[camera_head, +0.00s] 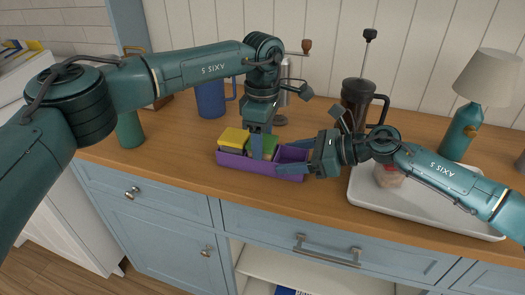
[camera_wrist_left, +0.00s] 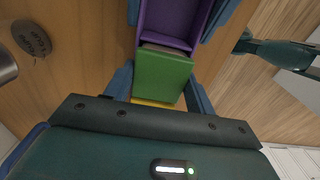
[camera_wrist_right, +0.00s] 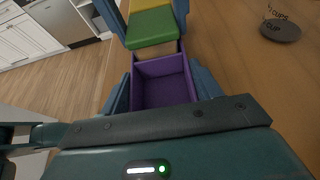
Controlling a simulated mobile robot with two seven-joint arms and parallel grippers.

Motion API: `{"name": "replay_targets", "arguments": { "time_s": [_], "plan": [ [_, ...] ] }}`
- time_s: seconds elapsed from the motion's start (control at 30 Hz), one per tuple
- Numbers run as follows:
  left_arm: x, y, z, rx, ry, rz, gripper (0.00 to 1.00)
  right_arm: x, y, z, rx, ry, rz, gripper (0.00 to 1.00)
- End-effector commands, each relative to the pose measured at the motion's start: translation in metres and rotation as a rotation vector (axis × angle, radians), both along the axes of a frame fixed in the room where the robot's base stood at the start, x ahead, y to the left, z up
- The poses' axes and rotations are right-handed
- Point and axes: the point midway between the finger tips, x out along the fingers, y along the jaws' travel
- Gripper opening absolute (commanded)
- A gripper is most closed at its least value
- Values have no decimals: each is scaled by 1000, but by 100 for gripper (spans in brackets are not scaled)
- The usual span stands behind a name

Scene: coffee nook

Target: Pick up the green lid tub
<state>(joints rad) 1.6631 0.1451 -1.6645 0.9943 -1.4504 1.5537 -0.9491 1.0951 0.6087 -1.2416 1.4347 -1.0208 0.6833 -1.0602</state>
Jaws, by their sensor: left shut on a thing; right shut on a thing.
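The green lid tub (camera_head: 268,146) sits in a purple caddy (camera_head: 262,167), beside a yellow lid tub (camera_head: 233,137). My left gripper (camera_head: 257,150) reaches down from above and is shut on the green lid tub; the left wrist view shows the green lid (camera_wrist_left: 162,75) between its fingers. My right gripper (camera_head: 303,160) is shut on the right end of the purple caddy, with a finger along each long side. The right wrist view shows an empty compartment (camera_wrist_right: 162,82) there. The head view partly hides the green lid behind my left fingers.
A white tray (camera_head: 425,208) holding a small container (camera_head: 388,176) lies right of the caddy. A dark french press (camera_head: 358,100), a blue mug (camera_head: 210,98) and a teal lamp (camera_head: 462,130) stand behind. A green cup (camera_head: 130,130) stands left. The counter's front edge is close.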

Motion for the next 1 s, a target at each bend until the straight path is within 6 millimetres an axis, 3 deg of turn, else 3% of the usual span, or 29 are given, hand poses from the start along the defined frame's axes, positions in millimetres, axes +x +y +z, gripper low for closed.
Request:
{"name": "replay_targets", "arguments": {
  "time_s": [0.17, 0.47, 0.8, 1.0],
  "plan": [
    [0, 0, 0, 0, 0, 0, 31, 0, 0, 0, 0, 0, 0, 39],
    [1, 0, 6, -1, -3, 0, 31, 0, 0, 0, 0, 0, 0, 39],
    [1, -1, 69, -2, -5, 1, 31, 0, 0, 0, -1, 0, 0, 39],
    [0, 0, 95, 0, -2, 0, 31, 0, 0, 0, -1, 0, 0, 39]
  ]
}}
